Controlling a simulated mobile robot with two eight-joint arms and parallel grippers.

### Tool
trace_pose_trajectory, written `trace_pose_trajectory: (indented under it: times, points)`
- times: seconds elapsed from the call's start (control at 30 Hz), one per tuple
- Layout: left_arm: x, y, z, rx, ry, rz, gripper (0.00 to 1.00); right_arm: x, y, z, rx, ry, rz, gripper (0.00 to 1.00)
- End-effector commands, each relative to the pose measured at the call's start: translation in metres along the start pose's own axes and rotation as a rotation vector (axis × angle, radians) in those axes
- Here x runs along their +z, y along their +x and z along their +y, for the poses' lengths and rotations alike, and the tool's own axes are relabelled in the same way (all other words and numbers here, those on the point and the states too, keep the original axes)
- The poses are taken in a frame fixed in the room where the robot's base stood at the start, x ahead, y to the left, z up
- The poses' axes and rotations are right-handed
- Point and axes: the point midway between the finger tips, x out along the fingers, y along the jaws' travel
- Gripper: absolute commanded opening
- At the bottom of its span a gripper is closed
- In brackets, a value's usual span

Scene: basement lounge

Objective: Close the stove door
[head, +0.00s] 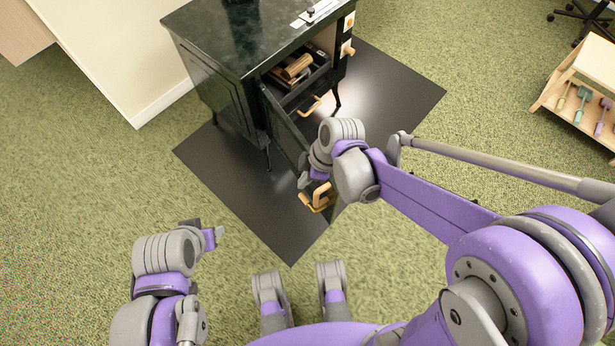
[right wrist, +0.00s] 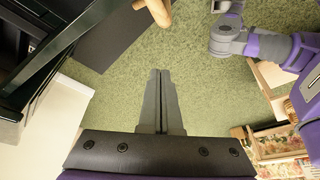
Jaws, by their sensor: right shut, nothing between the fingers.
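The dark green stove (head: 225,45) stands on a black floor mat at the top middle of the head view. Its door (head: 283,123) hangs open, swung out towards me, with a wooden handle (head: 318,197) at its free end. The handle also shows at the top of the right wrist view (right wrist: 155,10), ahead of the fingertips and apart from them. My right gripper (head: 304,179) is beside the door's free end; its fingers (right wrist: 160,72) are shut and empty. My right wrist hides part of the door. My left gripper (head: 216,236) is low over the carpet, away from the stove; its jaw opening is unclear.
Logs (head: 294,68) lie inside the stove opening, with another wooden handle (head: 310,106) below. The black mat (head: 395,85) lies under the stove. A pale wall stands at left, and a wooden rack (head: 585,85) at right. Green carpet is clear around the mat.

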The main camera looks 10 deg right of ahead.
Motion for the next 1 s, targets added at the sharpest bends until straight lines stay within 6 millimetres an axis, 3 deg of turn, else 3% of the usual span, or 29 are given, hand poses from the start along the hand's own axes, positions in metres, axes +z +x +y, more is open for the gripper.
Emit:
trace_pose_trajectory:
  times: [0.03, 0.27, 0.53, 1.0]
  points:
    - [0.003, 0.007, 0.0, 0.0, 0.0, -0.002, 0.5, 0.0, 0.015, 0.0, -0.002, -0.002, 0.0, 0.0]
    - [0.009, 0.022, 0.0, 0.0, 0.0, -0.008, 0.5, 0.001, 0.064, 0.0, 0.0, 0.0, 0.0, 0.0]
    - [0.008, 0.022, 0.0, 0.0, 0.0, -0.008, 0.5, 0.033, 0.05, 0.0, 0.002, 0.004, -0.001, 0.0]
    - [0.009, 0.022, 0.0, 0.0, 0.0, -0.008, 0.5, 0.038, 0.048, 0.0, 0.001, 0.001, 0.0, 0.0]
